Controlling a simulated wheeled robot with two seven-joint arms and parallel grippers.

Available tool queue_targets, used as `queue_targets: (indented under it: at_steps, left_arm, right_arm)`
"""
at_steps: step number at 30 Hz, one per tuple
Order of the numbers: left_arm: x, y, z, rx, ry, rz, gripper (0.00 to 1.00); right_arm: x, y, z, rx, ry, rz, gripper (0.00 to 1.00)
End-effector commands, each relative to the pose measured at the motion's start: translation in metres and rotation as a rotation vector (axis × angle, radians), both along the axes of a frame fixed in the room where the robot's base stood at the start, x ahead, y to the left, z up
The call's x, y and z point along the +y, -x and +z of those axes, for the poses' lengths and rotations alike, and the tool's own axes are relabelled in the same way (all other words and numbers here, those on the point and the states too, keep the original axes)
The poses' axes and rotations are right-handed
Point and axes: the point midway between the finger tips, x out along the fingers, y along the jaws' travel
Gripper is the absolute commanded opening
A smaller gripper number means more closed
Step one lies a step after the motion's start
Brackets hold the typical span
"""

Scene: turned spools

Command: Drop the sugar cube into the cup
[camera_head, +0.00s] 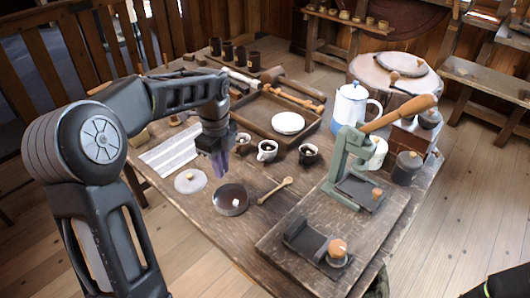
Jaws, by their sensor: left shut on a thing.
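My left gripper (217,170) hangs over the table, fingers pointing down, above and behind the round dark bowl. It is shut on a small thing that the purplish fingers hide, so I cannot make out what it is. I see no separate sugar cube. Three small cups stand right of the gripper: one close beside it (243,141), a middle one (267,151) with dark and white showing inside, and a dark one (308,154). The gripper is left of the middle cup, apart from it. My right gripper does not show.
A round dark bowl (230,200), a pale disc (190,181) and a wooden spoon (275,190) lie in front. A wooden tray (328,139) with a white dish (288,123) is behind. A white-blue pot (352,103) and green press (347,165) stand right.

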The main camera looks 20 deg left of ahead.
Motion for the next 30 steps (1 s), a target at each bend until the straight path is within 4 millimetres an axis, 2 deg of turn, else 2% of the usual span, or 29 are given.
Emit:
queue_targets:
  at_steps: [5, 11, 24, 30]
  left_arm:
    - [-0.007, -0.003, -0.002, 0.000, 0.001, 0.053, 0.00]
    - [-0.033, -0.013, -0.008, 0.000, 0.003, 0.301, 0.00]
    - [-0.138, -0.037, -0.032, 0.003, 0.001, 1.285, 0.00]
    - [-0.167, -0.039, -0.039, 0.001, 0.000, 1.568, 0.00]
  right_arm:
    - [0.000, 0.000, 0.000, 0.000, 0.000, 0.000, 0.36]
    - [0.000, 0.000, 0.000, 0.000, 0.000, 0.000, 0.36]
    - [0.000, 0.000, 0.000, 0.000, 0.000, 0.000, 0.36]
    - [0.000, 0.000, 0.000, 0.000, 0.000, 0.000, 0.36]
